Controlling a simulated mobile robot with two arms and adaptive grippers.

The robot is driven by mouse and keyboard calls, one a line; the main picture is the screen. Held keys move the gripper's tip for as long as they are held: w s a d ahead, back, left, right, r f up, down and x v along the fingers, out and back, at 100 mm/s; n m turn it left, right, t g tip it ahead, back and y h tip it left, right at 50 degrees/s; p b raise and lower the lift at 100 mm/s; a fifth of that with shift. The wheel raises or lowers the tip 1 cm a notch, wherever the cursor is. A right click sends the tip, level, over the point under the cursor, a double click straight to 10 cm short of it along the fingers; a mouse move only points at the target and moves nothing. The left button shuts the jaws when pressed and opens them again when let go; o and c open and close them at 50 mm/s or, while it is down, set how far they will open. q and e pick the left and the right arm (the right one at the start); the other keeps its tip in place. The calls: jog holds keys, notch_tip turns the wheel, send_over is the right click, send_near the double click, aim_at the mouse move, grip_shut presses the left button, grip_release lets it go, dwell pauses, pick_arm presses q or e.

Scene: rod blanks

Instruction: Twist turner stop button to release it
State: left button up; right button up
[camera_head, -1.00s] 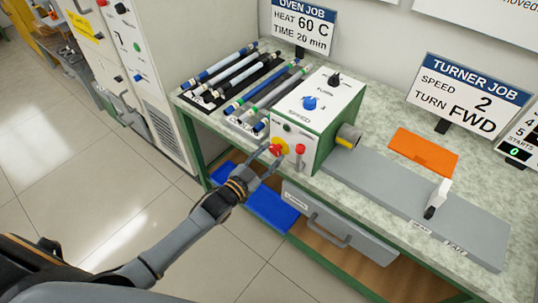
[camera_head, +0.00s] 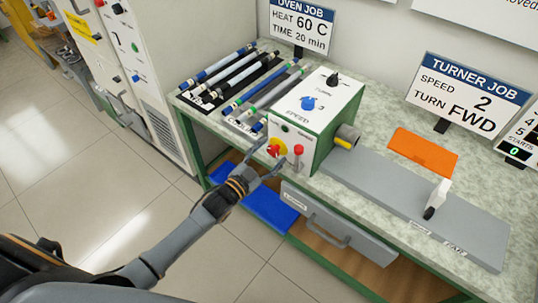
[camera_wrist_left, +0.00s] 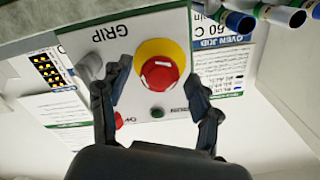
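The turner (camera_head: 318,108) is a box with a white face and green sides on the bench. Its stop button (camera_head: 274,149) is red on a yellow round base, low on the front face. It also shows in the left wrist view (camera_wrist_left: 158,74), with pale marks on the red cap. My left gripper (camera_head: 270,155) is in front of this face. In the left wrist view its two fingers (camera_wrist_left: 158,92) are apart, one on each side of the button, with visible gaps between fingers and cap. Nothing is held. My right gripper is not in view.
A red-topped lever (camera_head: 299,151) stands just right of the button. A blue knob (camera_head: 308,103) and black knob (camera_head: 333,79) are on top. Several rods (camera_head: 240,82) lie left of the turner. A grey drawer (camera_head: 335,228) and blue tray (camera_head: 262,208) are below.

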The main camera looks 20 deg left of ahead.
pick_arm(q)
jog(key=shift+s+a+f, duration=0.15)
jog(key=shift+s+a, duration=0.1)
jog(key=shift+s, duration=0.4)
jog(key=v, duration=1)
jog(key=shift+s, duration=0.4)
jog(key=shift+a, duration=0.15)
jog(key=s+a+f+n+g+y, duration=0.1)
jog(key=s+a+f+g+y, duration=0.15)
jog(key=f, duration=0.65)
jog(key=s+a+f+n+g+y, duration=0.15)
jog(key=s+f, duration=0.25)
jog(key=f, duration=0.5)
jog(key=s+a+f+n+g+y, duration=0.1)
jog(key=s+f+n+g, duration=0.15)
jog(key=f, duration=0.65)
jog(key=s+d+f+g, duration=0.1)
jog(key=s+f+g, duration=0.2)
jog(key=s, duration=0.7)
jog(key=s+d+f+n+g, duration=0.1)
jog(key=s+f+g, duration=0.2)
jog(key=s+f, duration=0.5)
jog(key=s+d+f+n+g+y, duration=0.1)
jog(key=s+f+g, duration=0.2)
jog(key=s+f, duration=0.3)
jog(key=s, duration=0.5)
jog(key=shift+s+d+f, duration=0.15)
jog(key=shift+s+f, duration=0.05)
jog(key=shift+s, duration=0.15)
jog(key=shift+g, duration=0.25)
